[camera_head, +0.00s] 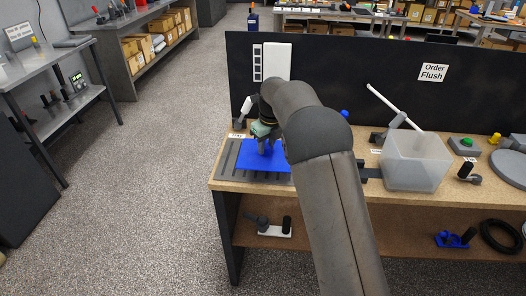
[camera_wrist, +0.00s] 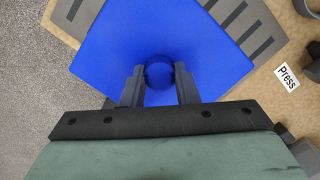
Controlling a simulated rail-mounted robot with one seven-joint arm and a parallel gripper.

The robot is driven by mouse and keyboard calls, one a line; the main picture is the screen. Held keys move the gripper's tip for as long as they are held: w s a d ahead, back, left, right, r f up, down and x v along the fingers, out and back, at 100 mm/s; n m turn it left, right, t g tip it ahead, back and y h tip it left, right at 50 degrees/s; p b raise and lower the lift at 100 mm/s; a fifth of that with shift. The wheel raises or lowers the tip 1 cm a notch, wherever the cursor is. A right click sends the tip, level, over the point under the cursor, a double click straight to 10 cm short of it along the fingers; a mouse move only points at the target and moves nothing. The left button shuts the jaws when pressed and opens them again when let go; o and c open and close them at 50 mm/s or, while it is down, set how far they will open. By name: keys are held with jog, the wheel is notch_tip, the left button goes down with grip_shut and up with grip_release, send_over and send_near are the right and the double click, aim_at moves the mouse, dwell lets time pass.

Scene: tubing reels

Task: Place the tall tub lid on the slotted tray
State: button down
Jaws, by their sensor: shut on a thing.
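The tub lid is a flat blue square (camera_head: 252,160) with a round blue knob; its plate also shows in the wrist view (camera_wrist: 120,45). My gripper (camera_wrist: 159,75) is shut on the knob (camera_wrist: 158,72), one finger on each side. The lid is over the grey slotted tray (camera_head: 234,179) at the left end of the bench and covers much of it. The tray's slots show past the lid in the wrist view (camera_wrist: 262,40). I cannot tell whether the lid touches the tray. In the head view my arm hides part of the lid's right side.
A translucent tub (camera_head: 415,165) stands right of my arm, with a grey lever press (camera_head: 392,128) behind it. A black panel (camera_head: 350,85) rises behind the bench. A "Press" label (camera_wrist: 287,77) lies right of the tray. A lower shelf (camera_head: 400,235) holds tools.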

aim_at(267, 145)
jog(key=f, duration=0.1)
jog(key=w+a+f, duration=0.1)
jog(key=shift+w+a+f, duration=0.1)
jog(key=shift+w+f, duration=0.2)
jog(key=shift+f+p, duration=0.3)
jog(key=shift+f, duration=1.05)
jog(key=shift+f, duration=0.1)
jog(key=c, duration=1.1)
grip_release()
jog(key=r, duration=0.4)
jog(key=s+d+r, duration=0.1)
jog(key=r, duration=0.3)
jog(key=r+b, duration=0.1)
jog(key=r, duration=0.3)
jog(key=shift+s+d+r, duration=0.1)
jog(key=shift+s+d, duration=0.1)
jog(key=shift+s, duration=0.05)
